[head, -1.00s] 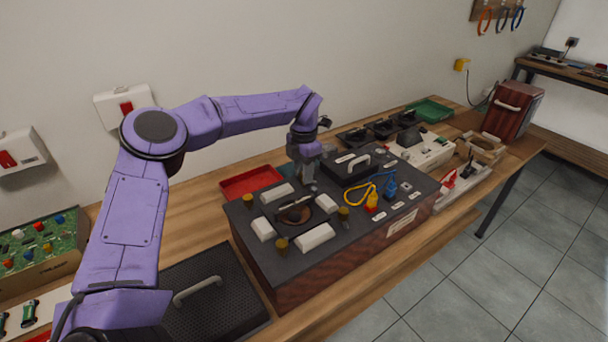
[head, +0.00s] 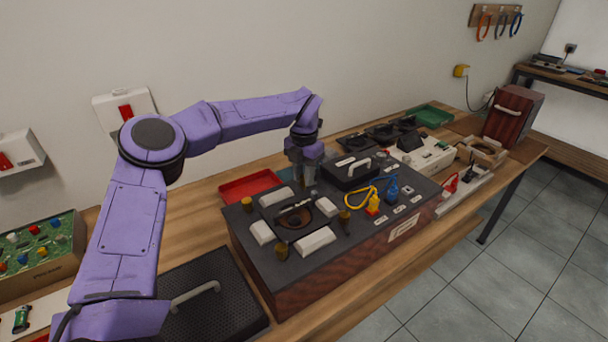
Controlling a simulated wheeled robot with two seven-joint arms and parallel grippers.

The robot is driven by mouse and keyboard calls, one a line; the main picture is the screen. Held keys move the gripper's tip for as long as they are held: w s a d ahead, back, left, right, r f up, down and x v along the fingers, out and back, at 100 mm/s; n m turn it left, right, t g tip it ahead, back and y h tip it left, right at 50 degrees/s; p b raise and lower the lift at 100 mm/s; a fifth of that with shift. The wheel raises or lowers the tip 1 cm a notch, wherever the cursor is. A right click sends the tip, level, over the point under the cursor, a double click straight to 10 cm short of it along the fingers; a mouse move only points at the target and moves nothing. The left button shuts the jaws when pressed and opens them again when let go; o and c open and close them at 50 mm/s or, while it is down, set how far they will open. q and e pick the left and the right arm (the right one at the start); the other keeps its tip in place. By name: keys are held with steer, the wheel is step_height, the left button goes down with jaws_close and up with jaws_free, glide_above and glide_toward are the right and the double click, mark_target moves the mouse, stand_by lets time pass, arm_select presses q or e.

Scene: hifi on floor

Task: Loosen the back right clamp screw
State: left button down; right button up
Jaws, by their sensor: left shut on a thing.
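The hi-fi unit (head: 300,280) is a dark-topped box with wooden sides on the bench. A recessed plate with a round opening (head: 295,219) and a black bar sits in its top, with white blocks around it. Brass clamp screws stand at its back left (head: 247,204), front left (head: 281,249) and front right (head: 346,216) corners. My left gripper (head: 310,180) points down at the back right corner, shut on the back right clamp screw, which its fingers mostly hide. My right gripper is not in view.
A black box with a handle (head: 352,172) stands close to the right of my left gripper. Yellow (head: 372,203) and blue (head: 392,188) plugs with cables are in front of it. A red tray (head: 250,184) lies behind the unit.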

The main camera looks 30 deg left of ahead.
arm_select(q)
steer(key=c, duration=0.9)
jaws_free()
steer(key=shift+r, duration=0.1)
step_height(320, 180, up, 10)
steer(key=shift+r, duration=0.2)
